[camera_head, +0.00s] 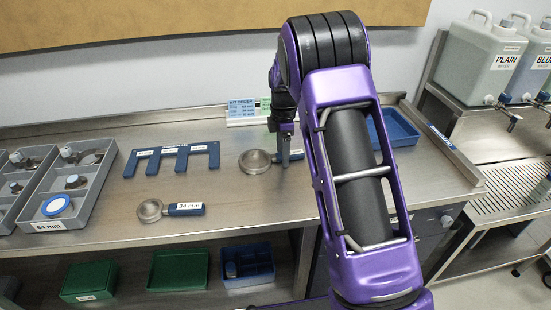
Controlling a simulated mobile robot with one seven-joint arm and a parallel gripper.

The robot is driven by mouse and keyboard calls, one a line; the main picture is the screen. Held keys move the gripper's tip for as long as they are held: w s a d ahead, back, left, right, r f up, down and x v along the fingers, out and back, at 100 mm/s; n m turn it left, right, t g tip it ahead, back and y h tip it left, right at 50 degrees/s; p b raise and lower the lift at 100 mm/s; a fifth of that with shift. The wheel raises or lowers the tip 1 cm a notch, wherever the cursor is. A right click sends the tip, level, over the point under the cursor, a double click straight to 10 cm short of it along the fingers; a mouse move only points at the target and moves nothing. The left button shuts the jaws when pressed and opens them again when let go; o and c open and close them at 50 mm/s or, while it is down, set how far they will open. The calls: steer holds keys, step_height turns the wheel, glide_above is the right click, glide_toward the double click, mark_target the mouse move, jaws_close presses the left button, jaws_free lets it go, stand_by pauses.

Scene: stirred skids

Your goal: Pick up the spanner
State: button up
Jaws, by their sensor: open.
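Two ring-ended tools with blue handles, which look like spanners, lie on the steel bench. The nearer spanner (186,209) has a handle label that seems to read 34 mm, with its ring at the left. The farther spanner (255,161) has its ring at the left; its handle runs right and is partly hidden by my gripper (284,160). My gripper points down over that handle and is open. I cannot tell whether the fingers straddle the handle or touch it.
A blue slotted rack (172,150) lies behind the nearer spanner. Grey trays of fittings (88,205) stand at the left. A blue tray (402,128) is at the right, partly behind my arm. A kit order sign (243,112) stands at the back. Green boxes (180,270) sit below.

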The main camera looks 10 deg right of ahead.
steer(key=shift+c, duration=0.3)
jaws_close()
steer(key=shift+r, duration=0.1)
step_height(320, 180, up, 10)
steer(key=p, duration=0.1)
stand_by(0.3)
